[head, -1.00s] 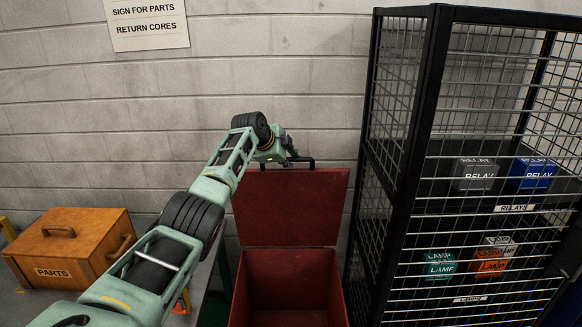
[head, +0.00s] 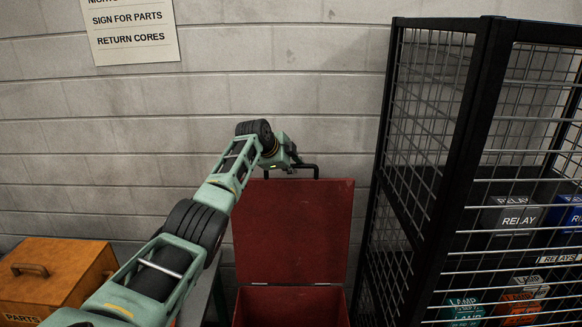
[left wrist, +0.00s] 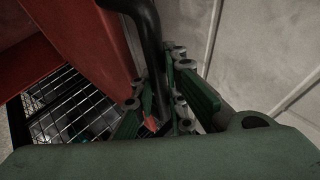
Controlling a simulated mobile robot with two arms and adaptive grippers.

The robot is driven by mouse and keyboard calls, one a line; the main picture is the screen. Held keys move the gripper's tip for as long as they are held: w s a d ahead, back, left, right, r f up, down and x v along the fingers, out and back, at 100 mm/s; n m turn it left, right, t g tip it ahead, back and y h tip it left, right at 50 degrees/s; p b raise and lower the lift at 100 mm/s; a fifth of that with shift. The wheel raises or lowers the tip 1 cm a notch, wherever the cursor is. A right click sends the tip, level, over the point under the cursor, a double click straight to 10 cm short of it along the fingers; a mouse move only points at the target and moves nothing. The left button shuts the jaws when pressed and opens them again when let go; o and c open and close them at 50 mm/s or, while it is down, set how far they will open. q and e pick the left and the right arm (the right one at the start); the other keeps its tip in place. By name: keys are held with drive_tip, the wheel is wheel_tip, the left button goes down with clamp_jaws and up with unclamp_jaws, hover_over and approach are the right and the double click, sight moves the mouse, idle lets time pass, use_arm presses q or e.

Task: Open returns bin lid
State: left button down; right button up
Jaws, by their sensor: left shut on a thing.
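The red returns bin (head: 291,302) stands against the wall at the lower middle of the head view. Its red lid (head: 292,228) stands upright, raised above the open bin. A black bar handle (head: 317,171) sits at the lid's top edge. My left gripper (head: 293,165) is at that handle, shut on it. In the left wrist view the green fingers (left wrist: 168,115) close around the black handle (left wrist: 150,45), beside the red lid (left wrist: 95,45). The bin's inside is mostly cut off by the lower picture edge. My right gripper is not in view.
A black wire cage (head: 456,190) with relay boxes (head: 511,219) and lamp boxes (head: 521,302) stands close on the right of the bin. A wooden parts box (head: 52,275) sits at the left. A paper sign (head: 130,28) hangs on the wall.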

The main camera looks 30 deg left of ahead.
use_arm(q)
drive_tip(key=c, duration=1.8)
unclamp_jaws()
drive_tip(key=shift+o, duration=0.2)
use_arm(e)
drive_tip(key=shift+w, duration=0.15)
use_arm(q)
drive_tip(key=shift+r, duration=0.1)
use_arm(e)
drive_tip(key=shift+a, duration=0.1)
use_arm(q)
drive_tip(key=shift+s+a+r, duration=0.1)
drive_tip(key=shift+s+r, duration=0.35)
drive_tip(key=shift+r, duration=0.05)
drive_tip(key=v, duration=1)
drive_tip(key=shift+s+r, duration=0.2)
drive_tip(key=shift+s, duration=0.05)
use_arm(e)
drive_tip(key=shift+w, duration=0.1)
use_arm(q)
drive_tip(key=shift+f, duration=0.1)
